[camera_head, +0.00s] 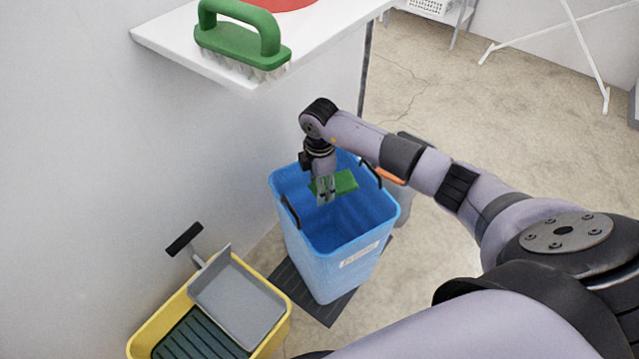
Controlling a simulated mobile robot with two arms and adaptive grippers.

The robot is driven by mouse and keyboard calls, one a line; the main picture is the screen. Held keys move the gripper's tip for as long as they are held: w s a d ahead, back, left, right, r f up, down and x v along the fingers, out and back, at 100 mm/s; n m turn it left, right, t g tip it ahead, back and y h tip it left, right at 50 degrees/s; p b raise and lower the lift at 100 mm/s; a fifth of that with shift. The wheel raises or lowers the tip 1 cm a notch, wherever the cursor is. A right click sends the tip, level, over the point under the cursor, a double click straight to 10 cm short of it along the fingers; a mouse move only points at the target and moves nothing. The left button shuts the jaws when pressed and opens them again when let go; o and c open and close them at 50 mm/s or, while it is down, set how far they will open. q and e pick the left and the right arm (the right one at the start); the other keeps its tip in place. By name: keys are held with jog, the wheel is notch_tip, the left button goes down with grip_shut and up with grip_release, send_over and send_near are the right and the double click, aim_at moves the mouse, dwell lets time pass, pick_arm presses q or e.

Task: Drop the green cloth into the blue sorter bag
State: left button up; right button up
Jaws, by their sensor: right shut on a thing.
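My right gripper (325,192) points down over the mouth of the blue sorter bag (345,262). It is shut on the green cloth (346,181), which looks like a small flat folded piece. The cloth sits at or just above the opening, within the rim as seen from above; its exact height is hard to tell. The blue bag stands upright on the floor, with dark handles at its rim and a pale label on its front. The visible part of its inside looks empty. My left gripper is not in view.
A yellow mop bucket (275,333) with a grey wringer (238,303) stands left of the bag. A dark mat (300,293) lies under the bag. A white shelf (335,22) with a green brush (240,42) juts out above. Floor to the right is open.

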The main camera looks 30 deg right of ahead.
jog(key=o, duration=1.2)
jog(key=shift+r, duration=0.1)
notch_tip(320, 180, up, 12)
dwell(0.3)
